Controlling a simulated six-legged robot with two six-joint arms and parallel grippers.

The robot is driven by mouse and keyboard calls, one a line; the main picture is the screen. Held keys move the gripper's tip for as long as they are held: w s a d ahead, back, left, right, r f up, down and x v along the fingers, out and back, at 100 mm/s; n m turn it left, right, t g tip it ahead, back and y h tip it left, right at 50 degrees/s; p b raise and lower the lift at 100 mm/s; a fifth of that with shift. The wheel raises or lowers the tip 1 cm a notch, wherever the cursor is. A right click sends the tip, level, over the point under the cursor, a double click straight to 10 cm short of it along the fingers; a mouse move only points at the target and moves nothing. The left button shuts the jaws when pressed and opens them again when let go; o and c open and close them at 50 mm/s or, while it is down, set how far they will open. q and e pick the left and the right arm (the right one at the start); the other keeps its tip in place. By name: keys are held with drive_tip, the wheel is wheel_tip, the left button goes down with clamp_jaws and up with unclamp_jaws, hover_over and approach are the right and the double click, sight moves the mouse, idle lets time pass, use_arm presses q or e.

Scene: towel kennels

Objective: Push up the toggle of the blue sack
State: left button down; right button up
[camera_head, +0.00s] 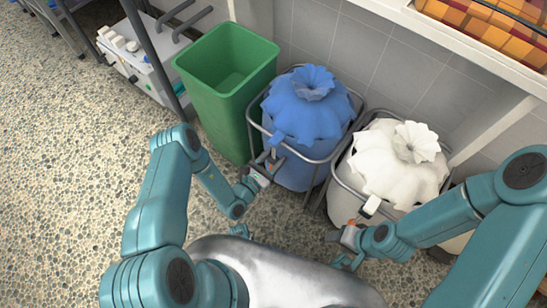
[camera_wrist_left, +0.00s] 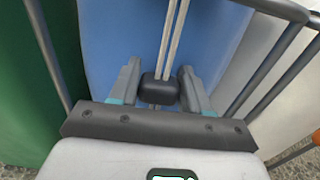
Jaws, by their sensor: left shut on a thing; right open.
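The blue sack (camera_head: 303,112) stands in a metal hoop frame, its top gathered into a ruffle. In the left wrist view, the sack's blue side (camera_wrist_left: 220,40) fills the middle. Two pale cords run down it into a small dark toggle (camera_wrist_left: 159,90). My left gripper (camera_head: 266,167) is at the front of the blue sack. In the left wrist view its fingers (camera_wrist_left: 160,92) are shut on the toggle, one on each side. The toggle is too small to make out in the head view. My right gripper (camera_head: 346,245) is open and low in front of the white sack.
A green bin (camera_head: 228,85) stands left of the blue sack. A white sack (camera_head: 398,165) in its own frame stands to the right. Frame bars (camera_wrist_left: 262,70) flank my left gripper. A shelf with orange cloths (camera_head: 490,28) overhangs at upper right. The pebbled floor (camera_head: 75,170) at left is clear.

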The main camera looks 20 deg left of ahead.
sight(273, 158)
use_arm(q)
drive_tip(key=shift+r+p, duration=1.95)
drive_tip(key=shift+r, duration=0.2)
drive_tip(key=shift+f, duration=0.1)
drive_tip(key=c, duration=0.6)
unclamp_jaws()
drive_tip(key=p+v, duration=0.1)
drive_tip(key=v, duration=1.5)
drive_tip(key=shift+s, duration=0.25)
